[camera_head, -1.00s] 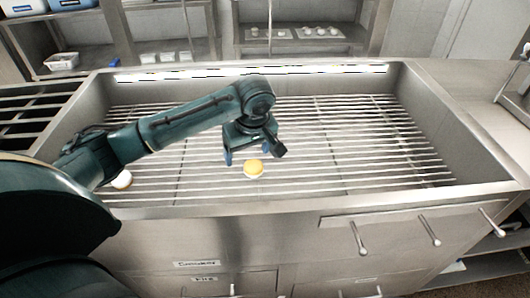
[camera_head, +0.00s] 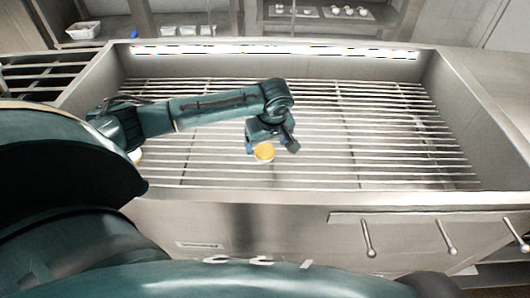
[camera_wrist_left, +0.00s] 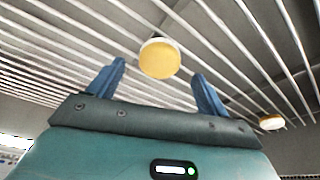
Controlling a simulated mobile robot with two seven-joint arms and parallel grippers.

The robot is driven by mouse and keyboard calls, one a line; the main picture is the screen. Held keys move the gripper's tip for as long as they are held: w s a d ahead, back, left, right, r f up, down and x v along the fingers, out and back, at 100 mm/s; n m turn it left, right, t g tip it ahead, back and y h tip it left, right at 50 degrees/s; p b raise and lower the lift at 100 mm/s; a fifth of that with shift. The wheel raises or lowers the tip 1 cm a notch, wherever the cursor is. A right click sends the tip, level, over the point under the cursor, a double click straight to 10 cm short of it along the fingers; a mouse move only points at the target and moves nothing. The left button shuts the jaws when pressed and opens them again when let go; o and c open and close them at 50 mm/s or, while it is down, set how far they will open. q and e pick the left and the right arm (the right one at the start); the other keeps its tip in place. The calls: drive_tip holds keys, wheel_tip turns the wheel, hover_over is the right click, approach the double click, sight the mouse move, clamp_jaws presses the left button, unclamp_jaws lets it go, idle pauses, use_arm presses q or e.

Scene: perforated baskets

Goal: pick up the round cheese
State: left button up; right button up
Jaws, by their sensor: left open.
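The round cheese (camera_head: 264,152), with a yellow-orange top and pale side, sits on the metal bars of the grill (camera_head: 370,150) near its front edge. In the left wrist view the cheese (camera_wrist_left: 159,59) shows between and just beyond the two blue fingertips. My left gripper (camera_head: 268,145) is open and empty, close over the cheese and hiding part of it. I cannot tell whether a finger touches it. A second round piece (camera_wrist_left: 271,122) lies on the bars off to the right in the wrist view. It is mostly hidden behind my left arm in the head view. My right gripper is not in view.
The grill is sunk in a steel counter with raised walls; its front rim (camera_head: 300,198) lies close to the cheese. The bars to the right are clear. Handles (camera_head: 367,238) stick out from the front panel. Shelves with small items (camera_head: 345,11) stand behind.

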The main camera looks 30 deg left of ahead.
sight(266, 149)
use_arm(q)
drive_tip(key=x, duration=0.4)
drive_tip(key=shift+d, duration=0.1)
drive_tip(key=shift+r, duration=0.1)
drive_tip(key=c, duration=1.1)
